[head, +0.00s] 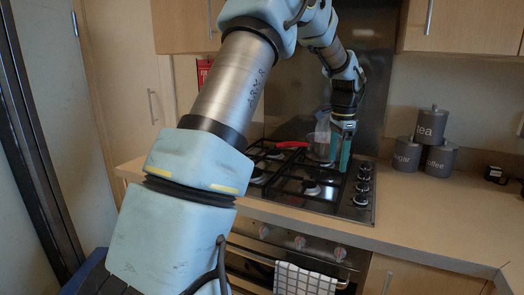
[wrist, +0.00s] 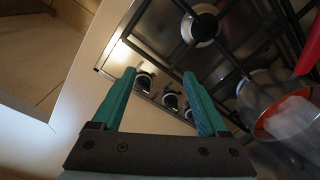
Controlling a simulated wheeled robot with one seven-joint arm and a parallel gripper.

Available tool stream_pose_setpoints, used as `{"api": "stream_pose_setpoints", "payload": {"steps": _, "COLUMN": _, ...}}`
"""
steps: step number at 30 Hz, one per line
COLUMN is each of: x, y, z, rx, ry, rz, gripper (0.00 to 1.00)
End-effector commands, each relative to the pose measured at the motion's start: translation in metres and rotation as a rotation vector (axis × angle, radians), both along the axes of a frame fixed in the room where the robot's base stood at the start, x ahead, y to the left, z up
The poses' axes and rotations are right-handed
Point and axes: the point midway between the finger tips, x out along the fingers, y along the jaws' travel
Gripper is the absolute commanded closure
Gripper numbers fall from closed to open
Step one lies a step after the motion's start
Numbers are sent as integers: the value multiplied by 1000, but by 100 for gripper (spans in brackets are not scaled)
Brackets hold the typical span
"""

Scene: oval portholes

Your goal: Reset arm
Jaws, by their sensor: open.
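My gripper (head: 342,150) is above the right side of the black gas hob (head: 300,200), its teal fingers pointing down. In the wrist view my gripper (wrist: 160,75) is open, with nothing between its two fingers. Several hob knobs (wrist: 170,100) show beyond and between the fingers. A clear pot (head: 320,148) stands on the hob just left of and behind the gripper in the head view. In the wrist view the pot (wrist: 280,110) is at the right edge, apart from the fingers, with something orange and whitish inside.
A red handle (head: 291,144) lies over the hob's back burners. Grey tea, sugar and coffee canisters (head: 432,125) are stacked on the counter (head: 420,200) at right. A checked towel (head: 304,280) hangs on the oven front. Wooden cupboards (head: 465,22) hang above. The front right counter is clear.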

Motion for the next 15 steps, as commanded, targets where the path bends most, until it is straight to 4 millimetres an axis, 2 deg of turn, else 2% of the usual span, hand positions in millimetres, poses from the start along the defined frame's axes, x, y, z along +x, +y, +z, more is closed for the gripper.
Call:
{"api": "stream_pose_setpoints", "payload": {"steps": 1, "x": -6, "y": 32, "z": -1, "rx": -3, "ry": -6, "rz": 98, "gripper": 24}}
{"api": "stream_pose_setpoints", "payload": {"steps": 5, "x": -32, "y": 105, "z": -10, "rx": -25, "ry": -21, "rz": 375, "gripper": 24}}
{"api": "stream_pose_setpoints", "payload": {"steps": 9, "x": -76, "y": 180, "z": -24, "rx": -55, "ry": -35, "rz": 686, "gripper": 24}}
{"api": "stream_pose_setpoints", "payload": {"steps": 12, "x": -114, "y": 225, "z": -34, "rx": -80, "ry": -46, "rz": 901, "gripper": 24}}
{"api": "stream_pose_setpoints", "payload": {"steps": 15, "x": -151, "y": 257, "z": -45, "rx": -102, "ry": -51, "rz": 1082, "gripper": 24}}
